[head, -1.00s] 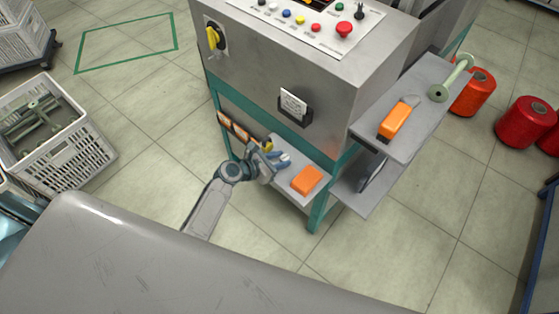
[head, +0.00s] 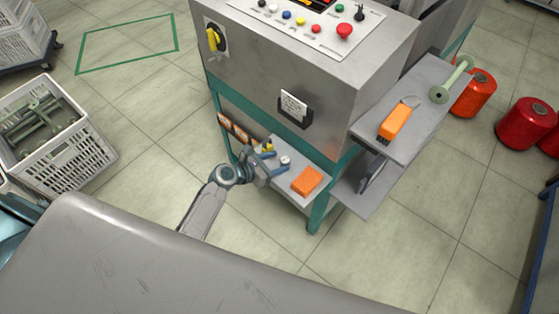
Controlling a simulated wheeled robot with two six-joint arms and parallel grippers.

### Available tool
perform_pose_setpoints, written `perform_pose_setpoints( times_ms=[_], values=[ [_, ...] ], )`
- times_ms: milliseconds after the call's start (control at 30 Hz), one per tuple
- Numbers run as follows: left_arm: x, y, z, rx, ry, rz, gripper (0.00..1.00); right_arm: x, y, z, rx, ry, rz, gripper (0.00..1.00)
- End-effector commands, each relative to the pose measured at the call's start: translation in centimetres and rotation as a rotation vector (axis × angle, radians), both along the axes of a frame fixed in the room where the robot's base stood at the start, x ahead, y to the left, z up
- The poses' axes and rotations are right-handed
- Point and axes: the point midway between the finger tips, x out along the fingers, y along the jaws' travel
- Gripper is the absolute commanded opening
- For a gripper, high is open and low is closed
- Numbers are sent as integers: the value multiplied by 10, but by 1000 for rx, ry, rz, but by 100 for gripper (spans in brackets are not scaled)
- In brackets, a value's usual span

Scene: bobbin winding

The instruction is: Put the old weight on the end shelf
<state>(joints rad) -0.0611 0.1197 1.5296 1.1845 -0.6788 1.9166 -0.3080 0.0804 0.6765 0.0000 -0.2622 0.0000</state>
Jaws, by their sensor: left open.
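A small grey metal cylinder, which looks like the weight (head: 285,160), stands on the low grey shelf (head: 313,196) at the near end of the machine. My left gripper (head: 275,163) is just left of the cylinder, its blue-tipped fingers apart and pointing toward it. Nothing shows between the fingers, and the cylinder looks clear of them. My right gripper is not in view.
An orange box (head: 306,181) lies on the same shelf, right of the cylinder. A small yellow item (head: 267,146) sits behind the gripper. A side shelf (head: 418,112) holds an orange tool (head: 395,121) and an empty bobbin (head: 451,80). A teal leg (head: 318,209) bounds the low shelf.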

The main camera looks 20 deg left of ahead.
Motion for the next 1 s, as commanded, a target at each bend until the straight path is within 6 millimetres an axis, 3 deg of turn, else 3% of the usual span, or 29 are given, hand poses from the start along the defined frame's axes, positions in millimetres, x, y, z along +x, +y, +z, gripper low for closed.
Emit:
perform_pose_setpoints(
  times_ms=[400,700,867,967,1000],
  values=[
    [-64,47,31,4,1,-2,52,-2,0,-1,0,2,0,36],
    [-76,56,40,0,0,-1,52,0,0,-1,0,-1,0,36],
    [-76,56,38,4,-1,-2,52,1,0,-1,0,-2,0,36],
    [-79,61,20,72,-3,-5,52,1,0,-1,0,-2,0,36],
    [-81,66,4,132,-5,-12,52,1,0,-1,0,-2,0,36]
  ],
)
